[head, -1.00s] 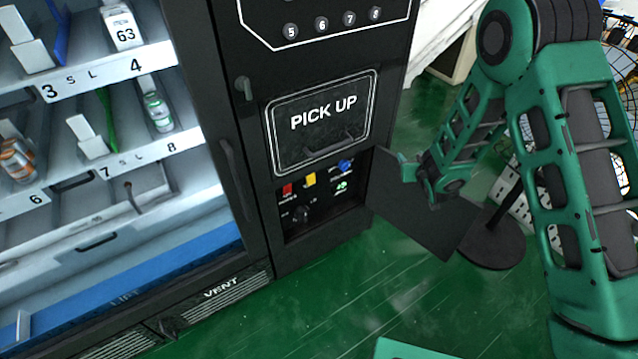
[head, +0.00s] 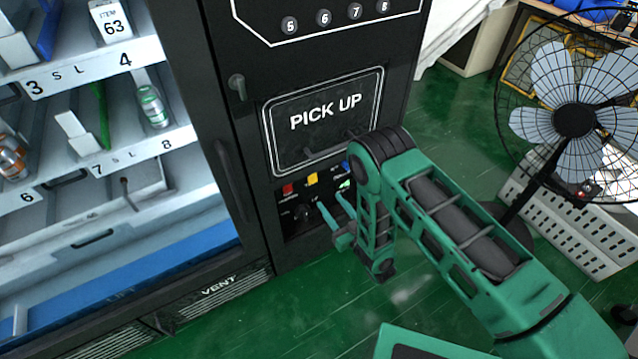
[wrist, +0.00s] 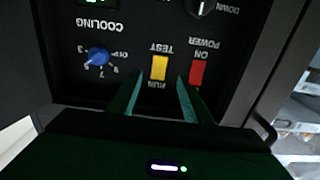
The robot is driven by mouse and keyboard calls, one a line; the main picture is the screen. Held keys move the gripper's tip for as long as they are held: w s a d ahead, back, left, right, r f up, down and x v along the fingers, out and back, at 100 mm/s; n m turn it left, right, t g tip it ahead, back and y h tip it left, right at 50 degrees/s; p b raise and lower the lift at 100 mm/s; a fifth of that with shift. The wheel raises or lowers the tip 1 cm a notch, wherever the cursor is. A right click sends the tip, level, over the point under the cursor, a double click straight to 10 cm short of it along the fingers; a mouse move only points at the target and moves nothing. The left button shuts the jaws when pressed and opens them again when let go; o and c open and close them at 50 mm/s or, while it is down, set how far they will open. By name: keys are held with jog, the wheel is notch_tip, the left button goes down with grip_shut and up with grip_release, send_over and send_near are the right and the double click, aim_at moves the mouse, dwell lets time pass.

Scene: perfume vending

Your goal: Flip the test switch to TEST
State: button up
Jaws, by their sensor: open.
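The yellow test switch (head: 312,178) sits on the dark control panel below the PICK UP door. In the wrist view, where the lettering is upside down, the yellow switch (wrist: 159,68) has TEST printed above it and RUN below. I cannot tell which side is pressed. My gripper (head: 329,203) is open in front of the panel, below and right of the switch in the head view. In the wrist view my gripper's fingers (wrist: 159,86) stand on either side of the switch's column, apart and empty. Contact with the panel cannot be told.
A red power switch (wrist: 198,73) stands close beside my right-hand finger in the wrist view. A blue cooling dial (wrist: 97,57) and a black knob (wrist: 202,6) are nearby. A fan (head: 574,118) stands at the right. Green floor (head: 330,310) is clear in front.

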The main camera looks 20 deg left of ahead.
aim_at(313, 180)
jog(key=x, duration=1)
jog(key=shift+w, duration=0.15)
